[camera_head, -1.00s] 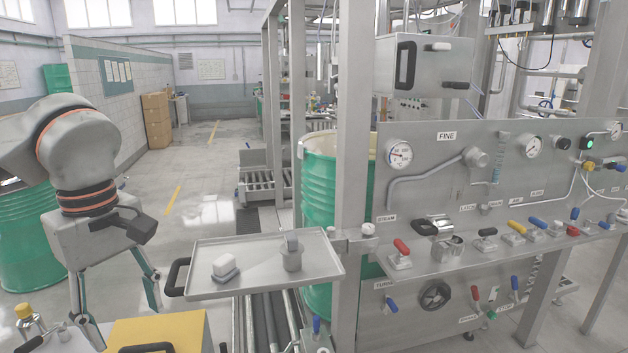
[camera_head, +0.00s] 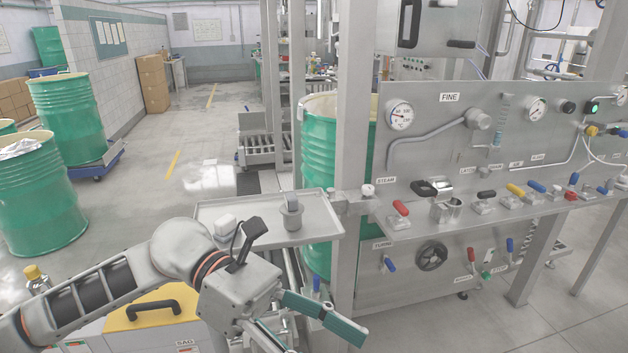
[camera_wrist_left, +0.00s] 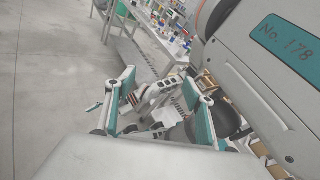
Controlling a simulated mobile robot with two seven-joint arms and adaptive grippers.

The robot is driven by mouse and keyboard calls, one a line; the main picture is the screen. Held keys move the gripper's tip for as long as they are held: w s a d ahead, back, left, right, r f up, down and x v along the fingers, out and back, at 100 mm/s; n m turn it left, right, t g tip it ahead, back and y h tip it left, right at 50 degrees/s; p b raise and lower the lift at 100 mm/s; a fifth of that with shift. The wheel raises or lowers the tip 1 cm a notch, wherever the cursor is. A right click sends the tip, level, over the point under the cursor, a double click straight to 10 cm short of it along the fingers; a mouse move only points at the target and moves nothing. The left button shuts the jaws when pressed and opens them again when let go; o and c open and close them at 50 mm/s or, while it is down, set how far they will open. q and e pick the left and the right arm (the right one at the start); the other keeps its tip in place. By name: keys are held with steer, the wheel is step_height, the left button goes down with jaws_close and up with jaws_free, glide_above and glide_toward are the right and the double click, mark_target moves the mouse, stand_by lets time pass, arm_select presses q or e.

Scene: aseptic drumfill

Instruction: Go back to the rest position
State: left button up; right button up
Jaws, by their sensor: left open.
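My left gripper (camera_head: 322,343) is in front of the frame post at the bottom middle of the head view, fingers spread toward the lower right. It holds nothing that I can see. In the left wrist view its two teal-padded fingers (camera_wrist_left: 160,98) stand apart. My left arm reaches in from the lower left and passes in front of the tray (camera_head: 322,228). My right gripper is not in view.
A white block (camera_head: 224,226) and a grey metal cup (camera_head: 292,218) stand on the tray. The yellow case (camera_head: 165,318) lies beneath my arm. The steel control panel (camera_head: 440,135) is at right.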

arm_select(q)
steer(key=w+r+n+t+h, duration=0.2)
steer(key=w+n+t+h, duration=0.85)
steer(key=n, duration=0.75)
steer(key=w+a+f+n+t+y, duration=0.3)
steer(key=f+n+t+y, duration=0.3)
steer(key=n, duration=0.3)
steer(key=w+a+f+n+t+y, duration=0.3)
steer(key=w+a+f+n+t, duration=0.1)
steer(key=f+n+t, duration=0.3)
steer(key=s+a+f+n+g+y, duration=0.1)
steer(key=s+a+f+n+y, duration=0.3)
steer(key=f, duration=0.6)
steer(key=s+a+f+n+g+y, duration=0.2)
steer(key=s+a+f+n+y, duration=0.2)
steer(key=f, duration=0.7)
steer(key=s+a+f+n+g+y, duration=0.2)
steer(key=s+a+f+n+y, duration=0.2)
steer(key=s+a+f+n, duration=0.3)
step_height(320, 180, down, 4)
steer(key=n, duration=0.2)
steer(key=shift+s+a+f+n, duration=0.2)
steer(key=shift+a+n, duration=0.1)
steer(key=shift+y, duration=0.25)
